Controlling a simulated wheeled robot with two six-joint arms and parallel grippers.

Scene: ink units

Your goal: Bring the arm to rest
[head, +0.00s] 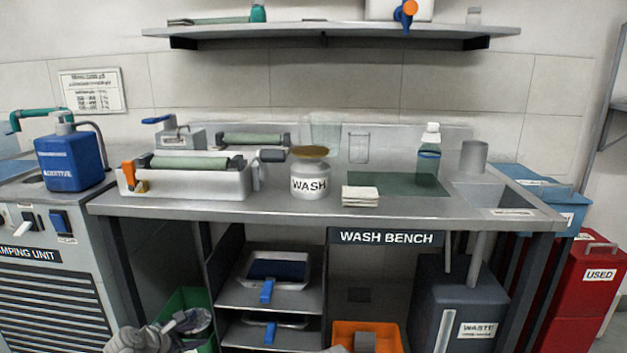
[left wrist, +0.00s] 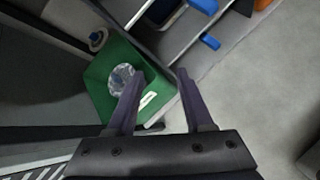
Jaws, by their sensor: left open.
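My left arm comes in at the bottom left of the head view, low in front of the wash bench (head: 300,213). Its left gripper (head: 176,326) is by the green bin (head: 184,299). In the left wrist view the left gripper (left wrist: 158,75) is open, with its two dark fingers apart and nothing between them. The green bin (left wrist: 98,75) lies beyond the fingers in that view, with a clear crumpled item (left wrist: 121,78) in it. My right gripper cannot be made out in either view.
On the bench stand the WASH jar (head: 310,178), a roller tray (head: 185,183), folded cloths (head: 360,196) and a bottle (head: 429,155). Below are shelves with trays (head: 275,270), an orange bin (head: 367,328) and a waste drum (head: 475,295). Floor (left wrist: 255,95) shows clear right of the gripper.

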